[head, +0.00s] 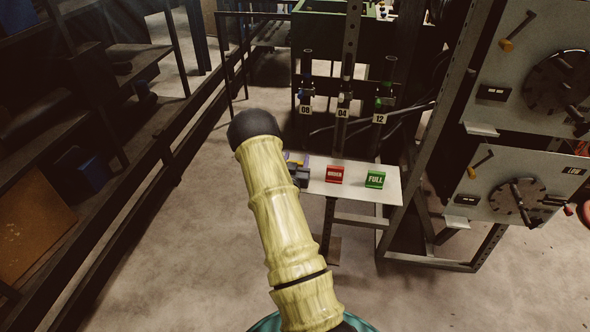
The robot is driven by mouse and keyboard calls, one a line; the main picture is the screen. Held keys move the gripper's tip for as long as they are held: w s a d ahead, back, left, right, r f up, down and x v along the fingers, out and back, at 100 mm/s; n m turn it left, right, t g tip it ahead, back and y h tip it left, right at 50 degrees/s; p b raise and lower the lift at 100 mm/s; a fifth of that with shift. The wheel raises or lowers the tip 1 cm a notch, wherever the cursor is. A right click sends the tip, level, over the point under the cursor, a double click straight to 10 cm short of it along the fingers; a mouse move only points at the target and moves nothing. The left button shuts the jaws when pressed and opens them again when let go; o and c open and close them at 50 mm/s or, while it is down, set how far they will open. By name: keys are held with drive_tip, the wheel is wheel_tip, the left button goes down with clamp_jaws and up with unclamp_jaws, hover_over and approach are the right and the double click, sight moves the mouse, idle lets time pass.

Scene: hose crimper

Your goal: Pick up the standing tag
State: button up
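A red tag (335,174) and a green tag (375,180) reading "FULL" stand on a small white table (392,196). The red tag's white lettering is too small to read surely. My gripper (299,173) appears to be the grey, blue and yellow part at the table's left end, left of the red tag. My own yellowish arm covers much of it, so its fingers and anything between them cannot be made out. Both tags look clear of it.
Numbered hose stations marked 08, 04 and 12 (379,118) hang behind the table. A metal frame with grey dial panels (535,75) stands close on the right. Dark shelving (85,105) lines the left. The concrete floor in front (440,300) is clear.

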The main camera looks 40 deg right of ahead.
wheel_tip(320, 180, up, 10)
idle(0.7)
idle(0.7)
drive_tip(key=a+f+n+t+y, duration=0.2)
drive_tip(key=a+f+y, duration=0.15)
drive_tip(key=a, duration=0.85)
drive_tip(key=a+f+n+t+y, duration=0.2)
drive_tip(key=a+f, duration=0.2)
drive_tip(key=a, duration=0.7)
drive_tip(key=a+f+n+t+y, duration=0.2)
drive_tip(key=a+f+n+y, duration=0.15)
drive_tip(key=a, duration=0.85)
drive_tip(key=r+y+p, duration=0.1)
drive_tip(key=p, duration=0.3)
drive_tip(key=w+r+n+y+p, duration=0.1)
drive_tip(key=y+p, duration=0.1)
drive_tip(key=p, duration=0.3)
drive_tip(key=w+r+n+y+p, duration=0.1)
drive_tip(key=p, duration=0.4)
drive_tip(key=shift+r+n, duration=0.25)
drive_tip(key=shift+r, duration=0.05)
drive_tip(key=shift+f+y, duration=0.15)
drive_tip(key=shift+y, duration=0.25)
